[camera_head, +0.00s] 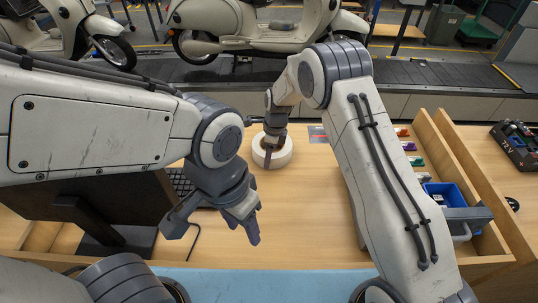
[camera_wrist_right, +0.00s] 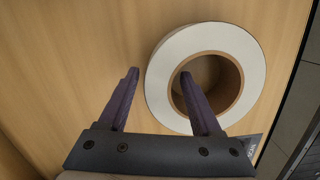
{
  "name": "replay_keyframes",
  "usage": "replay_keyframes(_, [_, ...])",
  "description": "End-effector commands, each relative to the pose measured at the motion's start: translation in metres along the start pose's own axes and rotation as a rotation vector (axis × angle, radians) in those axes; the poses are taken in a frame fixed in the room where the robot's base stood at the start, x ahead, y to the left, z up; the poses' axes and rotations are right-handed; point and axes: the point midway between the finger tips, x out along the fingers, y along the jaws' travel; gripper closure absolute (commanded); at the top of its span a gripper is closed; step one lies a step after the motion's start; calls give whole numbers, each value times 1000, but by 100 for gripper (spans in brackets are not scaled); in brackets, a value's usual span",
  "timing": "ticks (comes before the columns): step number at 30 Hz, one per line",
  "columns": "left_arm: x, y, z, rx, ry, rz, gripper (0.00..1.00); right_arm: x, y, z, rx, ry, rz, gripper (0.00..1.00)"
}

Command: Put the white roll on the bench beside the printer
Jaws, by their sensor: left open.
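The white roll (camera_head: 286,157) lies flat on the wooden bench (camera_head: 300,215), near its back edge. In the right wrist view the white roll (camera_wrist_right: 215,34) shows its brown core and open hole. My right gripper (camera_head: 268,160) is over the roll, pointing down. In its wrist view the open right gripper (camera_wrist_right: 158,75) has one finger across the roll's hole and the other left of the roll; I cannot tell whether the first is inside the hole. My left gripper (camera_head: 212,234) is open and empty, nearer the front. I cannot make out a printer.
A dark screen (camera_head: 110,205) and keyboard (camera_head: 183,182) stand at left. Small coloured items and a blue bin (camera_head: 447,192) fill a wooden tray at right. A flat card (camera_head: 318,134) lies near the roll. The conveyor with scooters (camera_head: 270,22) runs behind. The bench's middle is clear.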

Motion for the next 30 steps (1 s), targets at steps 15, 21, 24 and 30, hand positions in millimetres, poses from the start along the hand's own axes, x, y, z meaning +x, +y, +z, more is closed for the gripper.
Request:
replay_keyframes(15, [30, -2, 2, -5, 0, 0, 50, -70, -1, 0, 0, -3, -6, 34])
replay_keyframes(21, [39, -3, 2, -6, 0, 0, 50, -106, -1, 0, 0, -1, -3, 34])
replay_keyframes(24, [41, -3, 2, -6, 0, 0, 50, -117, -1, 0, 0, -1, -3, 34])
replay_keyframes(30, [41, -3, 2, -5, 0, 0, 50, -140, 28, 7, -190, 2, 1, 34])
